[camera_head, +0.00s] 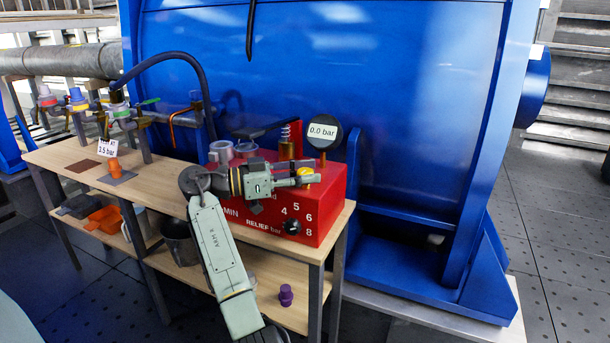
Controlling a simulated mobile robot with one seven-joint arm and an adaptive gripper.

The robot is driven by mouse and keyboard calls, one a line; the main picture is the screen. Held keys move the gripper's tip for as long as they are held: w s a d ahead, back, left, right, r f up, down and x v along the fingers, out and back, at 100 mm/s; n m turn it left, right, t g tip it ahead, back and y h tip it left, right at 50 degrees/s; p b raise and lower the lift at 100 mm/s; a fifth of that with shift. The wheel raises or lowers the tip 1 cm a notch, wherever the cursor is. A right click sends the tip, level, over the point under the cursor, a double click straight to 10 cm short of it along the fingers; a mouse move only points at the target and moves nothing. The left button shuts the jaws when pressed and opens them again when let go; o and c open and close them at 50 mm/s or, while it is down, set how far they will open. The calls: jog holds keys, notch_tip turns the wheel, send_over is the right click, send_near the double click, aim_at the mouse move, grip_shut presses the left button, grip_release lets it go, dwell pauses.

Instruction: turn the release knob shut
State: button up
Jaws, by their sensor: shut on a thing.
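A red pump box (325,217) stands on the right end of the wooden bench. A small yellow knob (314,176) sits at its top right, partly hidden by my gripper (305,176). My gripper reaches in from the left, with its fingers closed around the yellow knob; I take this for the release knob, though its label is covered. A round gauge (323,131) above it reads 0.0 bar. A black dial (292,227) marked RELIEF bar is on the front face, with numbers around it. My arm covers part of the front.
A large blue motor housing (290,50) stands close behind the bench. A black lever (270,130) and a brass fitting with a spring (287,147) rise near my gripper. Valves with a hose (185,60) stand at the left. A purple part (286,294) is on the lower shelf.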

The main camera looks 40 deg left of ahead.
jog(key=shift+d+f, duration=0.1)
jog(key=shift+f, duration=0.05)
jog(key=o, duration=1.2)
jog(key=v, duration=1.2)
